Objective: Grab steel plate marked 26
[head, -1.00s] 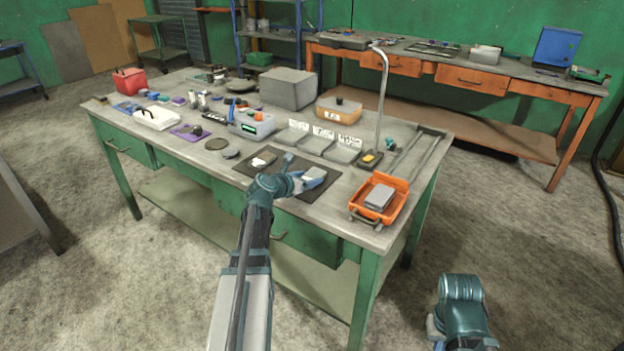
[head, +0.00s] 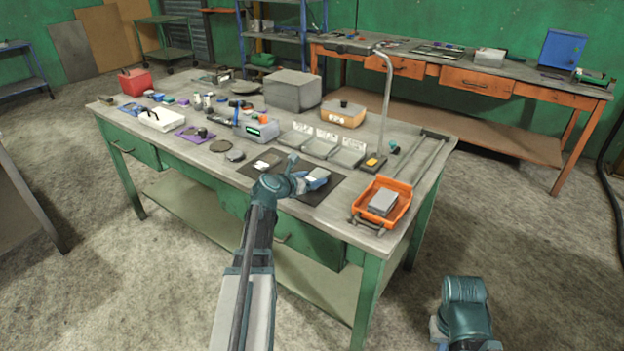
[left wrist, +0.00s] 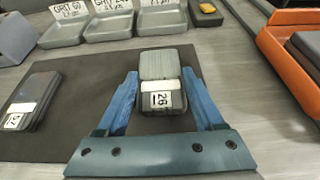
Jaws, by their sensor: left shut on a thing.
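The steel plate marked 26 (left wrist: 160,66) is a grey block with a white label, seen in the left wrist view over the dark mat (left wrist: 90,75). My left gripper (left wrist: 158,82) has its two blue fingers on either side of the plate and is shut on it. In the head view the left gripper (head: 310,183) is low over the right part of the mat, and the plate is partly hidden by it. Another labelled plate (left wrist: 32,97) lies on the mat to the left; its number is hard to read. My right gripper's fingers do not show.
An orange tray (head: 356,215) holding a grey block stands right of the mat. Grey shallow trays (left wrist: 110,27) with GRIT cards stand behind it. A lamp post (head: 385,110) rises behind the orange tray. Many small items crowd the bench's left side.

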